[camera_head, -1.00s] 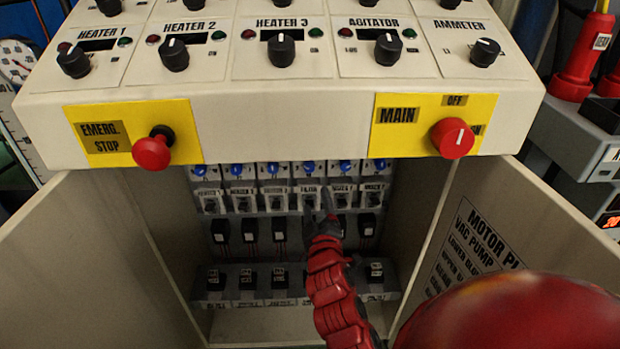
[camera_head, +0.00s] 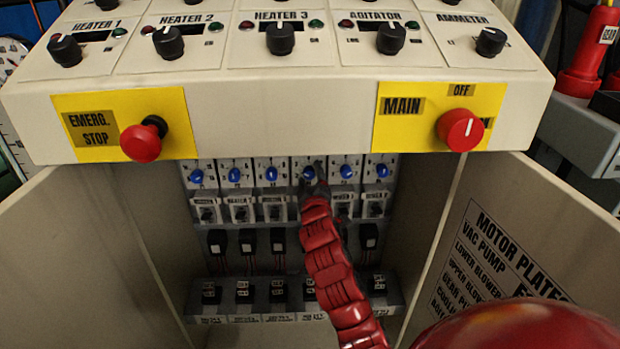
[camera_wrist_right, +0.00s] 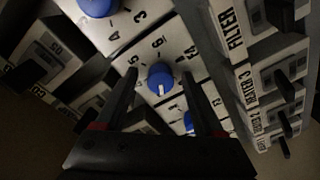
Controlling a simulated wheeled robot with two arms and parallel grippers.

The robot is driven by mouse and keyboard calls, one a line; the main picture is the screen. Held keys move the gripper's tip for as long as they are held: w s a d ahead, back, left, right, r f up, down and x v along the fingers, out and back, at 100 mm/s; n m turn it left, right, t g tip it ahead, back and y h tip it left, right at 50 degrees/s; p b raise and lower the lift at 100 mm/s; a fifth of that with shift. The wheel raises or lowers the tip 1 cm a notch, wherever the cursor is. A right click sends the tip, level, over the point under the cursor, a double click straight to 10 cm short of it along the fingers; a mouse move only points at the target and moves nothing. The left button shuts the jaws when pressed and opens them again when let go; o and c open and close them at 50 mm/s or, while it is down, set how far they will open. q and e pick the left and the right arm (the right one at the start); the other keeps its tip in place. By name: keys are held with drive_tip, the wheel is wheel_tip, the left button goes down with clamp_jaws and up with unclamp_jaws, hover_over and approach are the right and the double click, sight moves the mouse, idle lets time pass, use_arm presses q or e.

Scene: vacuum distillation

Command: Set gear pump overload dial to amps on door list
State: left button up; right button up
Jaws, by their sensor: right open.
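A row of blue overload dials (camera_head: 271,173) sits at the top inside the open cabinet. My right gripper (camera_head: 311,173) is at the fourth dial from the left (camera_head: 308,172), partly covering it. In the right wrist view, the open fingers (camera_wrist_right: 160,76) lie on either side of a blue dial (camera_wrist_right: 160,78) with a white pointer and printed numbers; contact cannot be told. The dials' name labels are not readable. The door list (camera_head: 505,250), headed "MOTOR PLATES", is on the right door; its lines include vac pump, blowers and gear pump, but the amps are hidden or cut off.
Labelled breakers (camera_head: 240,211) sit just below the dials, with black contactors (camera_head: 247,242) and a lower shelf of devices under them. The console overhang carries the emergency stop (camera_head: 141,142) and main switch (camera_head: 461,130). Open doors (camera_head: 75,255) flank the cabinet on both sides.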

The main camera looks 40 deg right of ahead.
clamp_jaws()
idle(0.3)
drive_tip(key=shift+m, duration=0.3)
drive_tip(key=m+b, duration=0.1)
drive_tip(key=m, duration=0.2)
drive_tip(key=shift+f, duration=0.2)
drive_tip(key=m+b, duration=0.1)
drive_tip(key=m, duration=0.4)
drive_tip(key=shift+m+b, duration=0.4)
drive_tip(key=shift+m, duration=1.6)
